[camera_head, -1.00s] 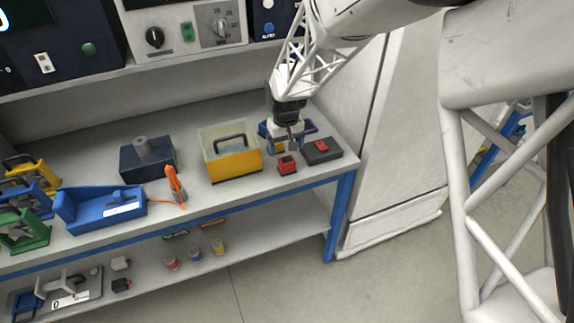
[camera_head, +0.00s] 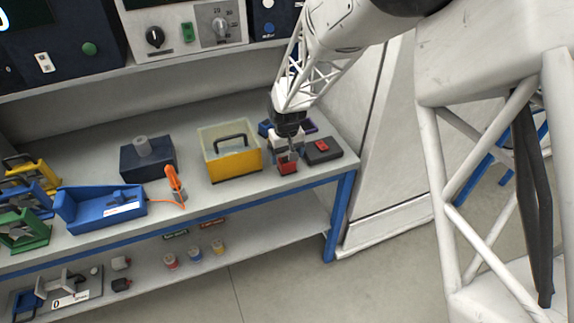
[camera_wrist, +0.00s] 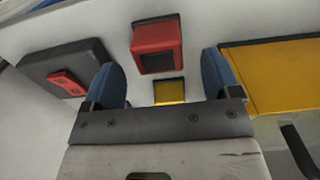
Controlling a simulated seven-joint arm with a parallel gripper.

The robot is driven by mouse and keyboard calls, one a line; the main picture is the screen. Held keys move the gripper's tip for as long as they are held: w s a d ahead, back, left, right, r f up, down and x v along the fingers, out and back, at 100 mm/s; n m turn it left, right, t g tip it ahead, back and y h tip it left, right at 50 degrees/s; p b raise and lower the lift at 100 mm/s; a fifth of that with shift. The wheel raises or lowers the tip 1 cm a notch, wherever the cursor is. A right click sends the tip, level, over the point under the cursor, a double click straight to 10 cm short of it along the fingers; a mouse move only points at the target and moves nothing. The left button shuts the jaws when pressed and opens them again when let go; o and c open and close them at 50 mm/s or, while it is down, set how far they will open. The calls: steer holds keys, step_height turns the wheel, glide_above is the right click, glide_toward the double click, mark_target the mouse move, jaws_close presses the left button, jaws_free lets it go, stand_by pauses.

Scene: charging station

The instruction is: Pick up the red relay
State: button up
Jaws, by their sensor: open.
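A red box-shaped piece with a dark recess (camera_wrist: 157,46) shows between and beyond the fingers in the wrist view. In the head view this red box (camera_head: 288,168) stands near the bench's front edge, partly hidden by my gripper. A second, flat red piece with dark marks (camera_wrist: 67,83) lies on a dark block; it also shows in the head view (camera_head: 322,146). I cannot tell which red piece is the relay. My gripper (camera_wrist: 163,82) is open and empty, pointing down over the red box (camera_head: 290,155). I see no contact.
The dark block (camera_head: 332,155) stands right of my gripper. A yellow case with a clear upper part (camera_head: 236,165) stands close on the left. Blue and purple boxes (camera_head: 310,125) are behind. A small yellow piece (camera_wrist: 169,92) shows between the fingers.

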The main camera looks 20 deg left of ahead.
mark_target(287, 159)
steer(key=shift+f, duration=1.95)
steer(key=c, duration=1)
steer(key=shift+c, duration=0.2)
steer(key=shift+r, duration=0.15)
steer(key=shift+r, duration=0.85)
steer(key=shift+s+d+r, duration=0.15)
steer(key=shift+d+r, duration=0.05)
steer(key=shift+r, duration=0.65)
steer(key=s+d+r, duration=0.1)
steer(key=s+d, duration=0.8)
steer(key=s, duration=0.3)
steer(key=shift+d+r, duration=0.15)
steer(key=shift+d, duration=0.1)
